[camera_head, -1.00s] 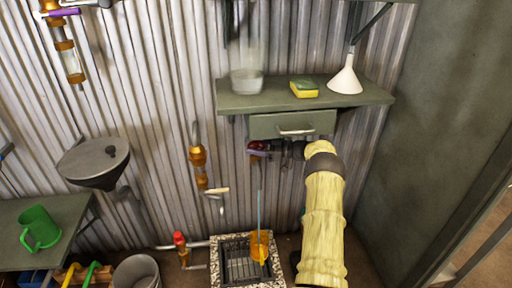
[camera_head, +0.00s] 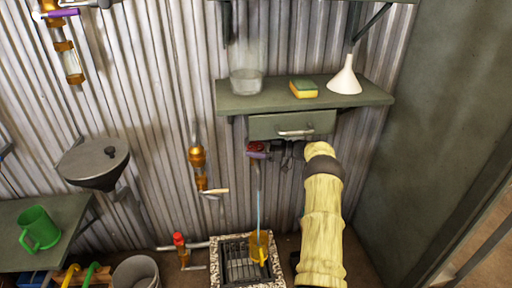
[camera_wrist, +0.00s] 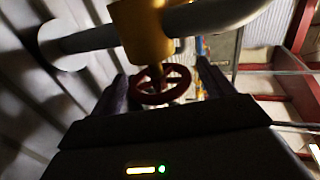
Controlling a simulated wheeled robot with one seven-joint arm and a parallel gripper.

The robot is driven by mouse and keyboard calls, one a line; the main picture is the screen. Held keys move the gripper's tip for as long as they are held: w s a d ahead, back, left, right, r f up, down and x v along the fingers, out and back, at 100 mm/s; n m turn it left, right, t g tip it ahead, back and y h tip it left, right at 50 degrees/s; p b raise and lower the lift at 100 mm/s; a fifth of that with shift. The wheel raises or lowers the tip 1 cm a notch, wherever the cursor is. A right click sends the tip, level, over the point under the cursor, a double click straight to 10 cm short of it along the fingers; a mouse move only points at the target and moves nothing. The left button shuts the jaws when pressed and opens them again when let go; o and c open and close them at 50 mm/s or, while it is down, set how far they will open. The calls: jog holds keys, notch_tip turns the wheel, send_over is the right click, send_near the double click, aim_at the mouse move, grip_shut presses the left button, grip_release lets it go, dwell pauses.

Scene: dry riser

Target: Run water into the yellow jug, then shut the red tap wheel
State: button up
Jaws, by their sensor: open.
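The yellow jug (camera_head: 259,247) stands upright on the drain grate at the bottom centre. A thin blue stream of water (camera_head: 258,208) falls from above into it. The red tap wheel (camera_head: 256,148) is under the drawer, close to my gripper (camera_head: 276,150). In the wrist view the red wheel (camera_wrist: 162,86) sits below a brass valve body (camera_wrist: 142,30), between the two dark fingers of my gripper (camera_wrist: 162,88). The fingers are apart; contact with the wheel cannot be told. The water level in the jug cannot be made out.
A shelf (camera_head: 235,101) above holds a clear container (camera_head: 246,82), a sponge (camera_head: 303,88) and a white funnel (camera_head: 345,78). A drawer (camera_head: 270,127) hangs under it. A green jug (camera_head: 39,228) stands on the left bench. Another red-topped tap (camera_head: 179,240) is low at left.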

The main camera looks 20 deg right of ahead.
jog(key=p+v, duration=0.1)
jog(key=v, duration=1.6)
jog(key=shift+s+d, duration=0.2)
